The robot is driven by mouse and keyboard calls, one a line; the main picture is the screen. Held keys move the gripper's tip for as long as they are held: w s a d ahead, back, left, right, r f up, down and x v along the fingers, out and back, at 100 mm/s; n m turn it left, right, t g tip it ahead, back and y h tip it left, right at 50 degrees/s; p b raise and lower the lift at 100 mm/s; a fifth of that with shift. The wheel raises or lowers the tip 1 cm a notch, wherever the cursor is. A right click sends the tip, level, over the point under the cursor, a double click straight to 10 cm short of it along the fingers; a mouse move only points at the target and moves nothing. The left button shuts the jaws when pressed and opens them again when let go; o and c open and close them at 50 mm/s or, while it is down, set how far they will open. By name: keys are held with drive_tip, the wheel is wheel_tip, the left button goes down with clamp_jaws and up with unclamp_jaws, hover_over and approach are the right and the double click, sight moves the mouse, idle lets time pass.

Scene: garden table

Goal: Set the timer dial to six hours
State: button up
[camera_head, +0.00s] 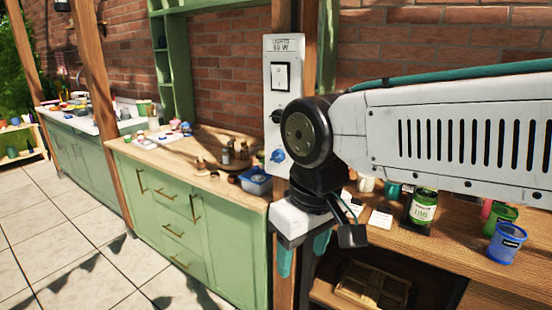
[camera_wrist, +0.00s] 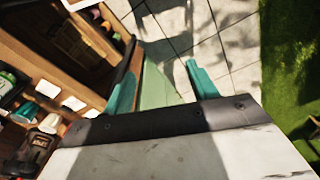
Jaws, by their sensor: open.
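A pale control panel (camera_head: 290,56) is fixed to a wooden post in the head view, with a label reading lights 60 W at its top. It bears a rocker switch (camera_head: 281,76), a dark knob (camera_head: 276,117) at its left edge and a blue knob (camera_head: 278,156) lower down. I cannot tell which knob is the timer dial, and no hour marks are readable. My arm hides part of the panel's right side. My gripper (camera_head: 303,258) hangs below the panel, pointing down, with its teal fingers apart and nothing between them. In the wrist view, my gripper (camera_wrist: 163,85) is also empty.
A green cabinet (camera_head: 185,215) with a wooden top stands left of the post. A blue tub (camera_head: 256,181) sits near its right end. A wooden bench on the right holds a green-labelled jar (camera_head: 422,208) and a blue cup (camera_head: 506,243). The tiled floor (camera_head: 60,240) is clear.

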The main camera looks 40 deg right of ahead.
idle(0.3)
drive_tip(key=w+d+f+n+g+h, duration=0.55)
drive_tip(key=w+d+h, duration=0.2)
drive_tip(key=w, duration=0.25)
drive_tip(key=n+t+h, duration=0.7)
drive_tip(key=n+h, duration=0.1)
drive_tip(key=n, duration=0.5)
approach(274, 159)
drive_tip(key=s+d+f, duration=0.3)
drive_tip(key=s+f, duration=0.3)
drive_tip(key=w+a+r+n+t+h, duration=0.1)
drive_tip(key=w+r+n+t+h, duration=0.15)
drive_tip(key=w+r, duration=0.2)
drive_tip(key=shift+n+t+y, duration=0.4)
drive_tip(key=shift+n+y, duration=0.1)
drive_tip(key=x, duration=0.8)
drive_tip(key=shift+w+a+f, duration=0.15)
drive_tip(key=shift+w+f, duration=0.05)
drive_tip(key=shift+f, duration=0.1)
